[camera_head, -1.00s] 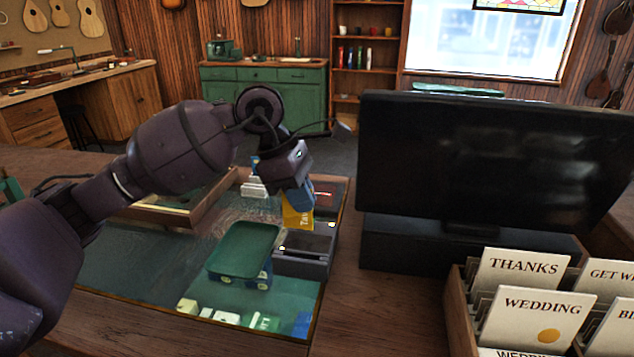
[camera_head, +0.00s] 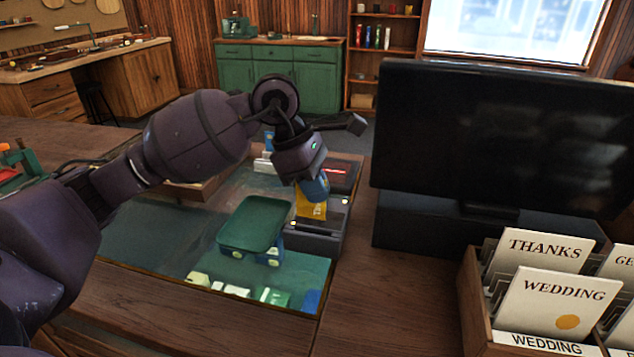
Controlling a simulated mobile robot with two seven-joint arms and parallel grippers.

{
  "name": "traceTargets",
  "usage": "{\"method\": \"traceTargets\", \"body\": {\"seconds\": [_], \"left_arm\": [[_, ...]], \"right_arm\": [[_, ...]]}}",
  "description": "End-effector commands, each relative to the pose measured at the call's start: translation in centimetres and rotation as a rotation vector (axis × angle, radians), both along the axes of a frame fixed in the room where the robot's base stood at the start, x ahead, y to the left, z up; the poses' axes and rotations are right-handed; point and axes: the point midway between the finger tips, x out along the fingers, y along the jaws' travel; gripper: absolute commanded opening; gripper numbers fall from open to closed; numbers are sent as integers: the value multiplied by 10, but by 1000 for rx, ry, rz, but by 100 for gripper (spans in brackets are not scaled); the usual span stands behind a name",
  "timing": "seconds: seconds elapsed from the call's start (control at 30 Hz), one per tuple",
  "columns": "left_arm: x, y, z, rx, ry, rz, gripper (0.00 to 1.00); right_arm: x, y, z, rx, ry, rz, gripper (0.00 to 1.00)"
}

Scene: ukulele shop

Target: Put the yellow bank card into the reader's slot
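My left gripper (camera_head: 313,188) reaches in from the left and points down over the counter, with blue fingertips around the top of the yellow bank card (camera_head: 311,207). The card hangs upright below the fingers. The dark card reader (camera_head: 318,240) stands on the counter's glass top. The card's lower edge is at or just in front of the reader's far part; I cannot tell whether it touches or sits in the slot, as the slot is not clearly visible. My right gripper is not in view.
A green tray (camera_head: 254,223) stands just left of the reader. A large black monitor (camera_head: 500,140) rises to the right, with a wooden box of greeting cards (camera_head: 473,308) before it. A dark device with a red light (camera_head: 338,172) lies behind the gripper.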

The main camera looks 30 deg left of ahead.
Motion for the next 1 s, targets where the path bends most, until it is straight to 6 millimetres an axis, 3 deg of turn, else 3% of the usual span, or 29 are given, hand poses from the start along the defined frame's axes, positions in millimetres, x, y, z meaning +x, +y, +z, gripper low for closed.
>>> {"method": "traceTargets", "body": {"seconds": [1.0], "left_arm": [[0,0,-51,0,3,1,0]], "right_arm": [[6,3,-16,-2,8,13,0]]}}
